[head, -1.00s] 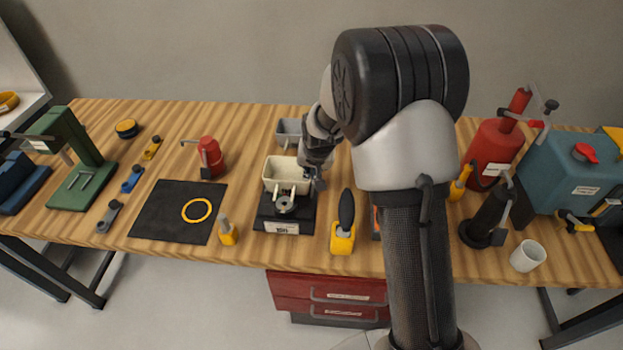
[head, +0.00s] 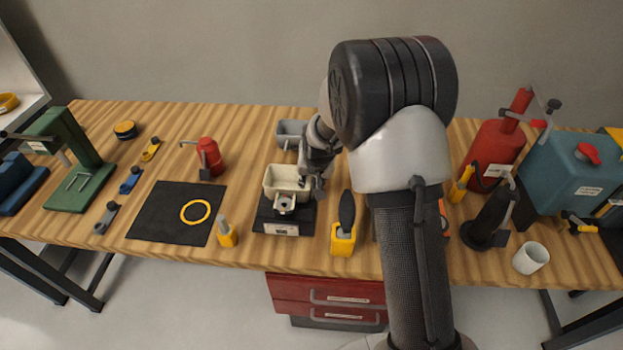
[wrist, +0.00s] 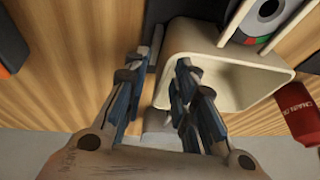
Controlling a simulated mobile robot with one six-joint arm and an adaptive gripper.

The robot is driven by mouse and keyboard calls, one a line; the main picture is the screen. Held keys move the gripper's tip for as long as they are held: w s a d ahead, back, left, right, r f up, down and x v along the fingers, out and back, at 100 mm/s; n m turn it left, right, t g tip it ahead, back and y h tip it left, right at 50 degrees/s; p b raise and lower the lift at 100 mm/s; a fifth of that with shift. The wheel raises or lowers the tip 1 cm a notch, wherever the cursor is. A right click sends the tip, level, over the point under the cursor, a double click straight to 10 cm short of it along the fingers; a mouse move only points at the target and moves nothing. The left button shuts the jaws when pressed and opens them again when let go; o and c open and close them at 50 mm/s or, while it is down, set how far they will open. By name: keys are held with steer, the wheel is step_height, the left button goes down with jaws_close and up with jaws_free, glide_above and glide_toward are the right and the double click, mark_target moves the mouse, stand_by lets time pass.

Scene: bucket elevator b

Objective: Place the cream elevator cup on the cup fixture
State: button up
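The cream elevator cup (head: 287,180) is a boxy, open-topped cup. In the head view it is upright at the back of a black box-shaped stand with a round grey fitting (head: 284,203), which I take for the cup fixture. Whether the cup bears fully on it is hidden. My gripper (head: 314,180) is at the cup's right side. In the wrist view my gripper (wrist: 158,95) has its fingers apart, with the near wall of the cup (wrist: 174,45) close to the gap between them. I see no firm grip on the wall.
A grey bin (head: 290,133) stands behind the cup. A yellow-based tool with a black handle (head: 343,237) is to the right of the stand, and a small yellow tool (head: 226,233) is to the left. A black mat (head: 165,215) with a yellow ring lies further left.

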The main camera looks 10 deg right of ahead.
steer(key=s+f+p+v, duration=0.1)
steer(key=s+p+v, duration=0.15)
steer(key=v, duration=1.85)
steer(key=s+r+n, duration=0.2)
steer(key=s+r, duration=0.2)
steer(key=s, duration=0.8)
steer(key=s+r+n, duration=0.1)
steer(key=s+r, duration=0.3)
steer(key=s, duration=0.9)
steer(key=shift+s+r+n+p, duration=0.2)
steer(key=shift+r+n+p, duration=0.15)
steer(key=shift+n+p, duration=0.1)
